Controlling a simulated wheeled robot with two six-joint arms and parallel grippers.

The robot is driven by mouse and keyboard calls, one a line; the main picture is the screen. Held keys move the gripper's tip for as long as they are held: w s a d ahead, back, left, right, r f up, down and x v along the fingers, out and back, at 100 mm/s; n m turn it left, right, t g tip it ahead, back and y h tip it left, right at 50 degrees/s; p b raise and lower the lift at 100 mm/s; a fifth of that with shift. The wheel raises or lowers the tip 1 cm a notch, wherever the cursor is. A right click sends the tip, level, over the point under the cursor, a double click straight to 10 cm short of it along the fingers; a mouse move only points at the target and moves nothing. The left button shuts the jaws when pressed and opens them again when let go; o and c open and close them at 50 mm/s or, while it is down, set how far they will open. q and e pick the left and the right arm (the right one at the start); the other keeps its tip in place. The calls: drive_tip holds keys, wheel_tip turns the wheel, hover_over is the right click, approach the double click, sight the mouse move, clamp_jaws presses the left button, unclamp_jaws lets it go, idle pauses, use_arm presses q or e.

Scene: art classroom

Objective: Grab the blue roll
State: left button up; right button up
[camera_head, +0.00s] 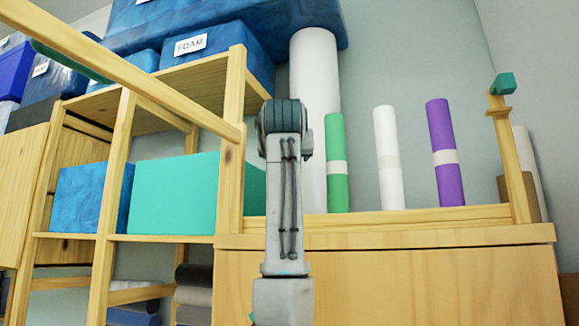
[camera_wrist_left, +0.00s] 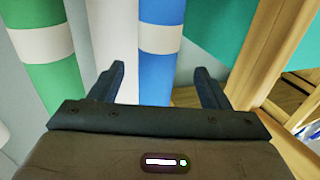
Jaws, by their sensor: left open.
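The blue roll (camera_wrist_left: 157,75) stands with a white band around it in the left wrist view. In the head view I cannot see it; my left arm may cover it. My left gripper (camera_wrist_left: 160,72) is open, with one finger on each side of the blue roll in the picture. I cannot tell how far between the fingers the roll sits, and no grip on it shows. In the head view my left arm rises in front of the rolls and its fingers are hidden. My right gripper is not in view.
A green roll (camera_head: 338,188) and a large white roll (camera_head: 314,75) stand close by. A thinner white roll (camera_head: 387,130) and a purple roll (camera_head: 442,120) stand further right. A wooden shelf (camera_head: 230,180) with a teal block (camera_head: 170,195) is on the left.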

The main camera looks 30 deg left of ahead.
use_arm(q)
drive_tip(key=p+x, duration=0.5)
drive_tip(key=x, duration=0.3)
drive_tip(key=shift+f, duration=0.15)
drive_tip(key=shift+d, duration=0.25)
drive_tip(key=c, duration=0.6)
drive_tip(key=shift+d, duration=0.1)
drive_tip(key=c, duration=0.6)
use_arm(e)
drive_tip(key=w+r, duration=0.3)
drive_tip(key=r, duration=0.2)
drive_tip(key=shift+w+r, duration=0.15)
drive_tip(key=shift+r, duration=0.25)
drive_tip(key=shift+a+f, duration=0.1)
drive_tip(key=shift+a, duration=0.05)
